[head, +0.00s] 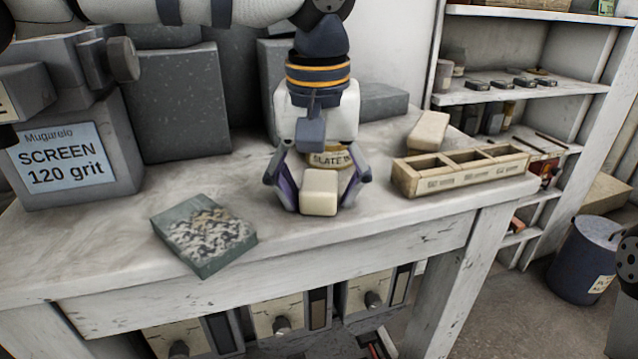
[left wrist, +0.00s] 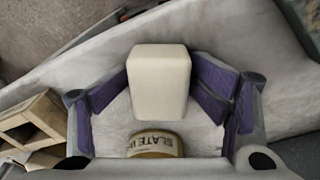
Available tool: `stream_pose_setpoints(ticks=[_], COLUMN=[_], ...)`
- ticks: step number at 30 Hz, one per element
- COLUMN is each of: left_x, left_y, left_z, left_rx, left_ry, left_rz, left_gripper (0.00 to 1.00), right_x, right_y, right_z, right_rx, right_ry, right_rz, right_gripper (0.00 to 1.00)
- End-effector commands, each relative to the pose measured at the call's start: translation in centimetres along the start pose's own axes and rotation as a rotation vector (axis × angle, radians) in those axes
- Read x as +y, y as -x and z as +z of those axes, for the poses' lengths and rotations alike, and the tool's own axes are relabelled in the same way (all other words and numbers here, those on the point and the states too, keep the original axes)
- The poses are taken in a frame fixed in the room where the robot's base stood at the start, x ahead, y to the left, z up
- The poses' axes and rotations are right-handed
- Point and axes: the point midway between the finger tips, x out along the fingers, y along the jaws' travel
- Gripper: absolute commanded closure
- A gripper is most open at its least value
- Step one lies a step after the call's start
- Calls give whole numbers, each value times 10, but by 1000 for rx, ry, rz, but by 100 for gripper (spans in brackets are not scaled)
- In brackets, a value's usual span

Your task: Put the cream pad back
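The cream pad (head: 319,192) is a small rounded block on the worktop, in front of a round item lettered SLATE (head: 331,159). My left gripper (head: 321,207) points down over the bench, with its fingers spread on either side of the pad. The left wrist view shows the cream pad (left wrist: 160,78) between the purple-lined fingers, with the left gripper (left wrist: 163,75) open. I cannot tell whether a fingertip touches it. A second cream block (head: 429,131) lies behind the wooden compartment tray (head: 425,187). My right gripper is not in view.
A green-grey block with a rough, speckled top (head: 204,236) lies at the front left. A grey box labelled SCREEN 120 grit (head: 125,190) and dark slabs (head: 181,100) stand behind. Shelves (head: 520,90) and a blue bin (head: 578,258) are at the right. Worktop between block and pad is clear.

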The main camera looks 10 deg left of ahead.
Motion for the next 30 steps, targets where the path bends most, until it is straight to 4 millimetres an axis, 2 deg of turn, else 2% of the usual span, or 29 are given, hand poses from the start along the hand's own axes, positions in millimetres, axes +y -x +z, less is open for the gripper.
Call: stream_pose_setpoints(ticks=[1,19,23,30], left_x=[0,0,1,1], left_y=[-6,0,23,93], left_z=[2,2,-1,-1], left_rx=[-17,-8,-3,1], left_ry=[-4,-2,-1,1], left_rz=[-6,-3,-1,1], left_gripper=[44,44,44,44], right_x=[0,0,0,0], right_y=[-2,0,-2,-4], right_z=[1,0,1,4], right_rx=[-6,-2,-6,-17], right_ry=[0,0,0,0], right_rz=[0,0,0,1], right_gripper=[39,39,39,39])
